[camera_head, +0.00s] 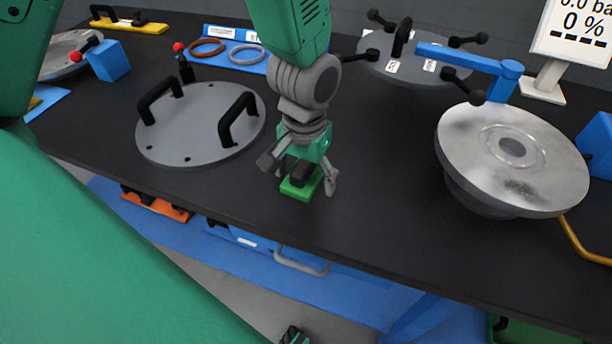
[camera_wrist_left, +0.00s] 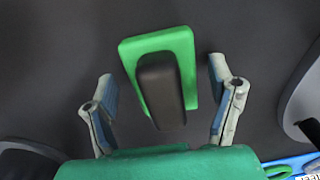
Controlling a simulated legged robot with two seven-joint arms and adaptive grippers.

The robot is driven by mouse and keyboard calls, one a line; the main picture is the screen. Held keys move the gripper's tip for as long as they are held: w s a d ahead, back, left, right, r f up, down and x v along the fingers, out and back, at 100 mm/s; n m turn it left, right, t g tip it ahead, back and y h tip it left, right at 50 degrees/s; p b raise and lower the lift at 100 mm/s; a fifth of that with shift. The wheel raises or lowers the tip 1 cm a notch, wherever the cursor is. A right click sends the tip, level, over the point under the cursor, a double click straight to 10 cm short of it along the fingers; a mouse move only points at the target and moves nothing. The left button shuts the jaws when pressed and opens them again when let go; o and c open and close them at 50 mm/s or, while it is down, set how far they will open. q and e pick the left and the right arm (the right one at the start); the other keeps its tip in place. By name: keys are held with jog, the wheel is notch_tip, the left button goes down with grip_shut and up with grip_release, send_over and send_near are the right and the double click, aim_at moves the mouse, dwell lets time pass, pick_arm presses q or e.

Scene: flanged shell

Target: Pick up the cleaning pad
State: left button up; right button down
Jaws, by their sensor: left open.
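The cleaning pad (camera_head: 299,193) is a green rectangular block with a dark handle on top. It lies on the black table near its front edge. My left gripper (camera_head: 298,175) is above it, pointing down, open, with a finger on either side of the pad. In the left wrist view the pad (camera_wrist_left: 187,48) and its dark handle (camera_wrist_left: 161,92) show between the two spread fingers. There are visible gaps on both sides, and the fingers do not grip it.
A grey round lid (camera_head: 200,140) with two black handles lies left of the gripper. A flanged metal shell (camera_head: 470,150) stands to the right. A second grey lid (camera_head: 415,65) and a blue tray with rings (camera_head: 228,65) are behind. The table's front edge is close to the pad.

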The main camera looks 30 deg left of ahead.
aim_at(303, 165)
pick_arm(q)
jog(key=shift+d, duration=0.1)
jog(key=c, duration=0.6)
jog(key=shift+a, duration=0.25)
jog(key=c, duration=0.7)
jog(key=shift+a, duration=0.1)
notch_tip(303, 165, up, 10)
jog(key=p, duration=0.2)
jog(key=shift+p, duration=0.35)
